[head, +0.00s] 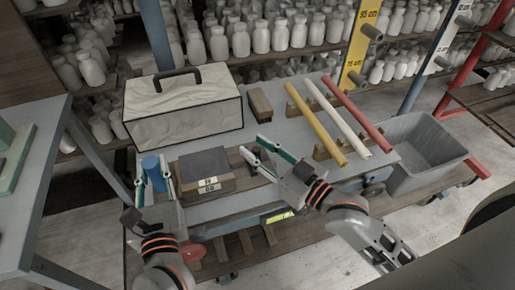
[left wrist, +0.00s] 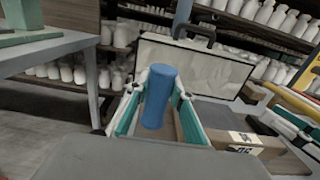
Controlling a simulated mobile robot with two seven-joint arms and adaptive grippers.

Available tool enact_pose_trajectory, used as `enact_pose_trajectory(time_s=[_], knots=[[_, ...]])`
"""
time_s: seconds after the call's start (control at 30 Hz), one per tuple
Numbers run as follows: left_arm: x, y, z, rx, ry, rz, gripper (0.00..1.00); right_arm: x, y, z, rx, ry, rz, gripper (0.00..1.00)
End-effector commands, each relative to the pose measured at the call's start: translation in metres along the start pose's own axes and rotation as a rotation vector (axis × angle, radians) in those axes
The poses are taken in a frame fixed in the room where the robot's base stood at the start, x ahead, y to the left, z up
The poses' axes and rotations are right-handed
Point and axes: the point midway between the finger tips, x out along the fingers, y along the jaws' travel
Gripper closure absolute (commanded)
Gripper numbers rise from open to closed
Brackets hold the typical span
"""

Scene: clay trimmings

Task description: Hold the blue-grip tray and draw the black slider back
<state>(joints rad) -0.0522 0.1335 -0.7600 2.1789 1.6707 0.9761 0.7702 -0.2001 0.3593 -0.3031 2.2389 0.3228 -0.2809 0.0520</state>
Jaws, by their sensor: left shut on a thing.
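The tray (head: 218,185) is a low brown box with a dark grey top and white labels on its front, lying on the grey cart. Its upright blue grip (head: 151,168) stands at its left end. My left gripper (head: 152,172) is shut on the blue grip, one finger on each side. In the left wrist view the blue grip (left wrist: 157,97) is upright between the fingers, and the tray (left wrist: 236,139) extends right. My right gripper (head: 250,144) is open near the tray's right end, apart from the tray. I cannot clearly pick out the black slider there.
A pale case (head: 184,104) with a black handle stands behind the tray. A brown block (head: 260,105) and yellow, white and red rods (head: 337,118) lie to the right. A grey bin (head: 425,150) is beside the cart. Shelves of pale bottles fill the back.

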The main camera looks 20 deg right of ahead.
Motion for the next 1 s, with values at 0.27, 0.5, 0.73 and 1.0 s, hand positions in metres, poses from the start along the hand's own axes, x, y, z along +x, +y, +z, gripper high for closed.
enact_pose_trajectory(time_s=[0.27,0.5,0.73,1.0], knots=[[-0.001,0.001,-0.01,0.0,0.019,0.003,1.0,-0.011,-0.001,0.002,0.001,-0.002,-0.001,0.69],[0.0,0.001,-0.009,0.001,0.019,0.003,1.0,-0.051,-0.001,0.002,0.002,-0.004,-0.002,0.69],[0.0,0.001,-0.009,0.001,0.018,0.004,1.0,-0.09,-0.001,0.002,0.002,-0.004,-0.001,0.69],[0.0,0.001,-0.009,0.002,0.018,0.004,1.0,-0.117,0.0,0.001,0.0,-0.002,0.0,0.69]])
